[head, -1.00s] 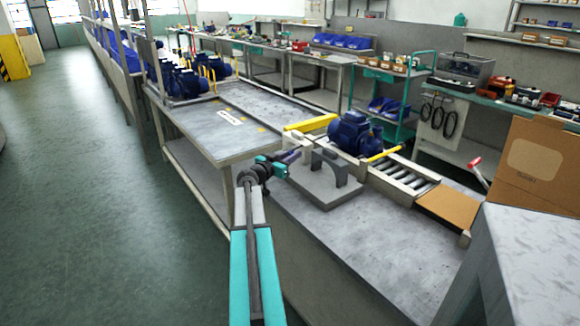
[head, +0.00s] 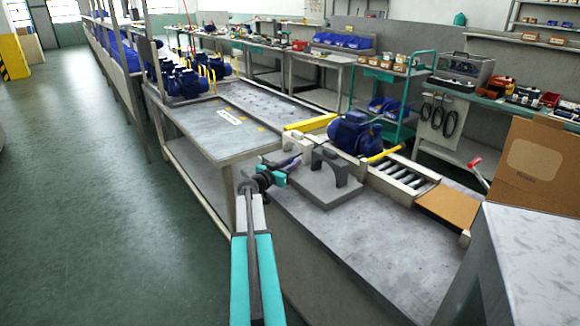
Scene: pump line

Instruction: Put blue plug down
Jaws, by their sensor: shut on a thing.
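My gripper (head: 281,170), at the end of my turquoise and grey arm, is in front of the grey fixture block on the bench. It is shut on a small dark blue-purple piece (head: 291,160), which looks like the blue plug. The plug is small in the picture and partly hidden by the gripper. The gripper is over the bench's left edge, beside the fixture; I cannot tell whether the plug touches anything.
A cardboard box (head: 535,165) is at right. The front bench top (head: 375,240) is clear.

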